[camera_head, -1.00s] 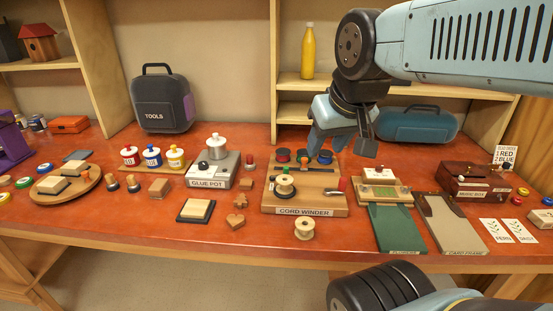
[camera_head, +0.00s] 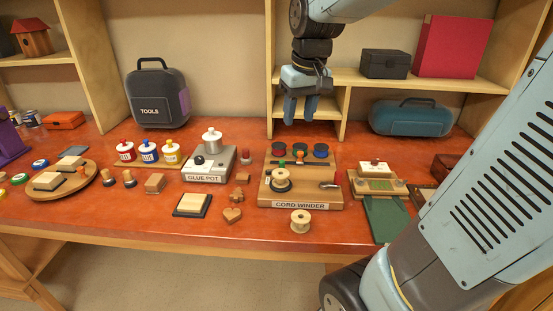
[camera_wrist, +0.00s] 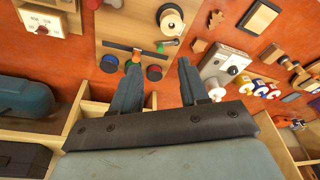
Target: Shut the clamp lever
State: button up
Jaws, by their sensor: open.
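The wooden cord winder (camera_head: 335,204) stands at the middle of the bench. Behind its reel (camera_head: 280,180) lies a thin dark bar (camera_wrist: 120,46) with an orange knob (camera_wrist: 136,58) and a green-tipped piece (camera_wrist: 170,43) beside it. I cannot tell for certain which part is the clamp lever, or its angle. A crank handle (camera_head: 330,185) sits at the winder's right. My gripper (camera_head: 299,118) is open and empty, pointing down above the winder's back edge. In the wrist view its fingers (camera_wrist: 160,65) appear over the coloured thread spools (camera_wrist: 109,63), apart from the bar.
The glue pot (camera_head: 209,165) stands left of the winder, and a stamping-like wooden device (camera_head: 376,180) stands right. A loose spool (camera_head: 300,221) is in front. Shelves (camera_head: 345,76) rise close behind my gripper. A teal case (camera_head: 410,118) lies at the back right.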

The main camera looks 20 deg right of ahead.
aim_at(281, 161)
jog(key=w+f+n+g, duration=0.1)
jog(key=w+f+g, duration=0.3)
jog(key=w, duration=0.6)
jog(key=shift+t, duration=0.7)
jog(key=f, duration=1.5)
jog(key=shift+w+a, duration=0.15)
jog(key=shift+w, duration=0.1)
jog(key=shift+r, duration=0.1)
grip_shut()
